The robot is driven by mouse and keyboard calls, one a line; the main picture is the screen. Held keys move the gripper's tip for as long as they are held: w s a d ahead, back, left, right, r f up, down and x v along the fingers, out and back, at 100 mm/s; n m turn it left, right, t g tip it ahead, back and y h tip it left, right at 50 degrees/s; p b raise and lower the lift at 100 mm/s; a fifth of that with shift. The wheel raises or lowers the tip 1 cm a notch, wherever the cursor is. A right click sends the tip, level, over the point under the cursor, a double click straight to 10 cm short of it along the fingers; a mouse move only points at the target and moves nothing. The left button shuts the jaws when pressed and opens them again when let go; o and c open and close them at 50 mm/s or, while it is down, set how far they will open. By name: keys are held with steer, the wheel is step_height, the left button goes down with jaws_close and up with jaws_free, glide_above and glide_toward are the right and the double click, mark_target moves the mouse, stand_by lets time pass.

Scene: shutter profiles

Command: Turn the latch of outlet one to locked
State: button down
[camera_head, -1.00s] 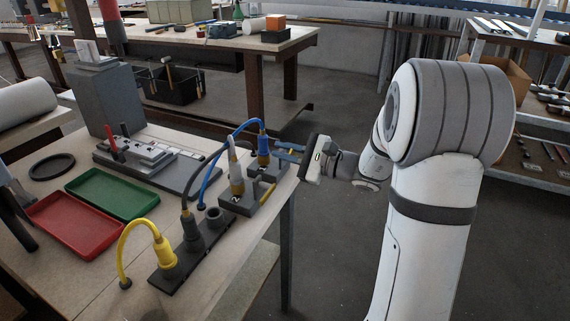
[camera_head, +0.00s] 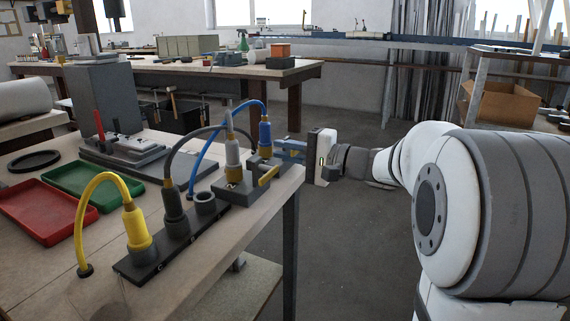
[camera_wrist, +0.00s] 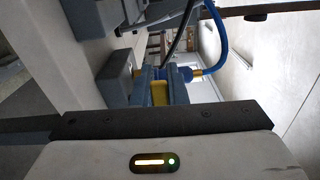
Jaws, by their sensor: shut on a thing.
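My gripper (camera_head: 284,152) comes in from the right at the far outlet block, which carries the blue plug (camera_head: 265,138). In the wrist view its blue fingers (camera_wrist: 160,92) are shut on a yellow latch (camera_wrist: 160,95), beside the grey block (camera_wrist: 117,78). The latch's far part is hidden by the fingers. The outlet numbers are too small to read surely.
Red (camera_head: 45,213) and green (camera_head: 92,187) trays lie left. The blue cable (camera_head: 205,152) arches over the blocks.

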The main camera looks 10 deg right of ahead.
mark_target(296, 153)
steer(key=shift+d+f+n+b, duration=0.1)
steer(key=shift+n+b, duration=0.3)
steer(key=shift+b, duration=0.05)
steer(key=c, duration=1.4)
jaws_free()
steer(key=shift+c, duration=0.2)
steer(key=p+v, duration=0.2)
steer(key=v, duration=0.5)
steer(key=shift+s+d, duration=0.2)
steer(key=shift+d, duration=0.1)
